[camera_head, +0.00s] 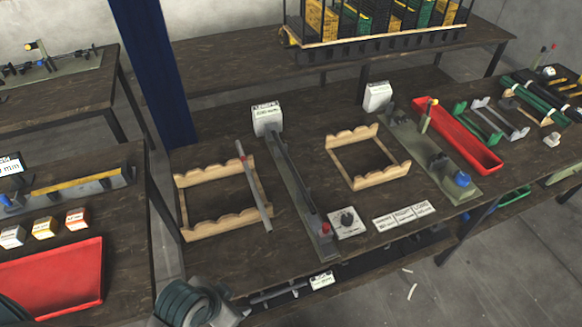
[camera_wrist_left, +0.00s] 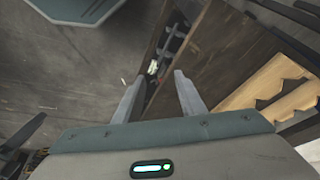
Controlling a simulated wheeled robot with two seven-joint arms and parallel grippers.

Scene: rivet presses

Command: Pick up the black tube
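Dark tubes (camera_head: 538,103), black and green, lie side by side at the far right end of the workbench. A grey tube (camera_head: 254,188) with a red end rests across the left wooden cradle (camera_head: 212,222). My left gripper (camera_head: 228,308) is at the bottom of the head view, in front of the bench's near edge and far from the dark tubes. In the left wrist view its two fingers (camera_wrist_left: 158,97) stand apart with nothing between them. My right gripper is not in view.
A second wooden cradle (camera_head: 400,172) is empty. A long press (camera_head: 300,190), another press (camera_head: 430,150) and a red tray (camera_head: 460,140) stand on the bench. A blue post (camera_head: 152,65) rises at its left. A lower shelf (camera_head: 370,258) runs under the bench.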

